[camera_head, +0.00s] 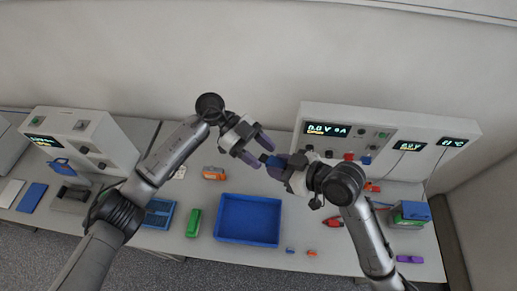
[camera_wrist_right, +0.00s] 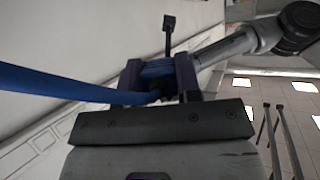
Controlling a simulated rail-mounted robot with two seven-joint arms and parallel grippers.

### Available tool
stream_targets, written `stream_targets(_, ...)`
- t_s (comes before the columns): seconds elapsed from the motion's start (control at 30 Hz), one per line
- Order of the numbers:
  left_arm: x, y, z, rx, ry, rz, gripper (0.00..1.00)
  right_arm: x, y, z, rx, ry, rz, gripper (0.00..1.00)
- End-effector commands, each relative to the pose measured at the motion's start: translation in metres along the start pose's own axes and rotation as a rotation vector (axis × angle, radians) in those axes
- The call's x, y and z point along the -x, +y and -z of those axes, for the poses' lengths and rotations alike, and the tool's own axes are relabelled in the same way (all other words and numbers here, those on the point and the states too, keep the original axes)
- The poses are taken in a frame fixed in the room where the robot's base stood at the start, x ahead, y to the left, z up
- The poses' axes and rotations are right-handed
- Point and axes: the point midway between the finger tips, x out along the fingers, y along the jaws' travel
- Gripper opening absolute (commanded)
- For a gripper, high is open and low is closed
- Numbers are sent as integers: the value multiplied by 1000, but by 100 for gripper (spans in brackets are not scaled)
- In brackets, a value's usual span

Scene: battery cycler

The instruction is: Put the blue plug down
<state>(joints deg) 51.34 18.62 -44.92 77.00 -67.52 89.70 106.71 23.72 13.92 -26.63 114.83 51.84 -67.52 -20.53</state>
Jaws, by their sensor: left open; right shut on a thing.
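The blue plug (camera_head: 268,160) is up in the air above the table, in front of the wall. My right gripper (camera_head: 280,165) is shut on it. In the right wrist view the plug (camera_wrist_right: 157,72) sits between the two purple fingers, and a thick blue lead (camera_wrist_right: 60,84) runs off to the left. My left gripper (camera_head: 257,150) is open, with its purple fingertips close to the plug's free end. I cannot tell whether they touch it.
An empty blue tray (camera_head: 248,219) lies below the grippers. A green block (camera_head: 194,223) and an orange block (camera_head: 214,173) lie left of it. A cycler with lit displays (camera_head: 390,140) stands at the back right, another instrument (camera_head: 85,135) at the left.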

Motion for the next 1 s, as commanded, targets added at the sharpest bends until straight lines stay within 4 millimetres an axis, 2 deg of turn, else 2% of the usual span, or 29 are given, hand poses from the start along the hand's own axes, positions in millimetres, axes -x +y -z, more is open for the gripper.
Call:
stream_targets(0.1,0,0,0,0,0,0,53,0,-2,3,3,8,4,18)
stream_targets(0.6,0,0,0,0,0,-2,5,0,-1,3,2,8,2,18)
stream_targets(0.63,0,0,0,-1,0,-2,4,0,-1,3,2,8,2,33)
stream_targets(0.7,0,0,0,-1,0,-2,0,0,-1,3,2,7,2,39)
stream_targets(0.93,1,0,1,-2,1,0,0,0,0,2,1,3,1,61)
stream_targets(1.0,2,0,1,-2,1,0,0,0,0,1,1,3,1,62)
